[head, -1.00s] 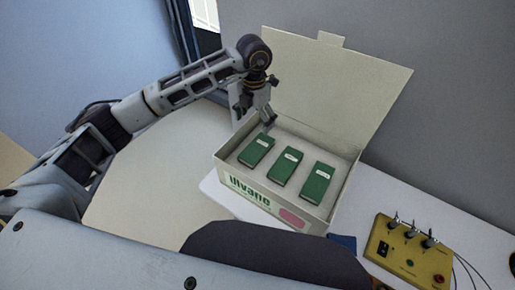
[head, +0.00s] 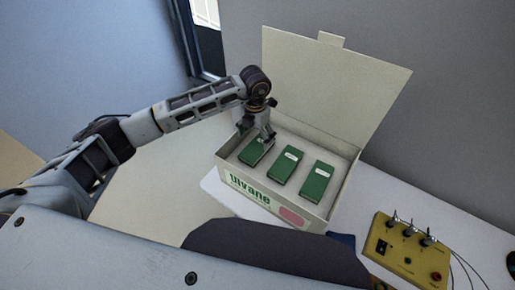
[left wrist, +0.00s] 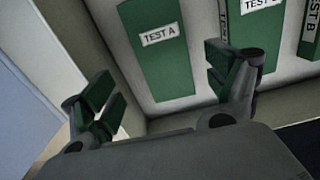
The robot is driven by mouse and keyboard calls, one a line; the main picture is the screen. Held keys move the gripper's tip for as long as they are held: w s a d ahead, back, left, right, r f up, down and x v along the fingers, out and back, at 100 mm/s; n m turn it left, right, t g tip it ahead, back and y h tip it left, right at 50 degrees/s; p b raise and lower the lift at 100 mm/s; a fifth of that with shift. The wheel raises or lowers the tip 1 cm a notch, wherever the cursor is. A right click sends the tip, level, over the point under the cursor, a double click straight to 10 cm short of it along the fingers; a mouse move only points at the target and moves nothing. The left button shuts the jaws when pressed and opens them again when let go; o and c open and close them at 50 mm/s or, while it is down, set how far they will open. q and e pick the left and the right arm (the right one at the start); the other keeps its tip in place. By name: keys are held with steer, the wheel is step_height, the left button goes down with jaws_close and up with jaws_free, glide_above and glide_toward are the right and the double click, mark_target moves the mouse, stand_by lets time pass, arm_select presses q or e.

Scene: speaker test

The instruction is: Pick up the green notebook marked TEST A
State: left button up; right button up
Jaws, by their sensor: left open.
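The green notebook marked TEST A (head: 253,154) lies at the left of three green notebooks in an open cream box (head: 328,213). In the left wrist view the notebook (left wrist: 158,70) shows its white label, upper middle. My left gripper (head: 260,137) is over the far end of this notebook in the head view, partly covering it. In the left wrist view the open gripper (left wrist: 168,95) has one green-padded finger on each side of the notebook, with nothing held. I cannot tell whether the fingers touch it. My right gripper is not in view.
The middle notebook (head: 287,167) and right notebook (head: 317,184) lie beside it in the box; the right one reads TEST B in the wrist view. The raised lid (head: 335,80) stands behind. A yellow switch box (head: 405,252) with cables is at right on the white table (head: 375,190).

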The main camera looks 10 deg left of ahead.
mark_target(257, 147)
arm_select(q)
steer(key=shift+f, duration=0.25)
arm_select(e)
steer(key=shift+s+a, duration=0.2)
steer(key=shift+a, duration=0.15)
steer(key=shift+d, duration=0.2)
arm_select(q)
steer(key=shift+f, duration=0.15)
steer(key=shift+s+d+f+p, duration=0.15)
steer(key=shift+f+p, duration=0.15)
steer(key=shift+f, duration=0.25)
step_height(257, 147, down, 3)
steer(key=shift+d+r+p, duration=0.1)
steer(key=shift+p, duration=0.25)
steer(key=shift+f, duration=0.45)
steer(key=shift+c, duration=0.8)
steer(key=c, duration=1.1)
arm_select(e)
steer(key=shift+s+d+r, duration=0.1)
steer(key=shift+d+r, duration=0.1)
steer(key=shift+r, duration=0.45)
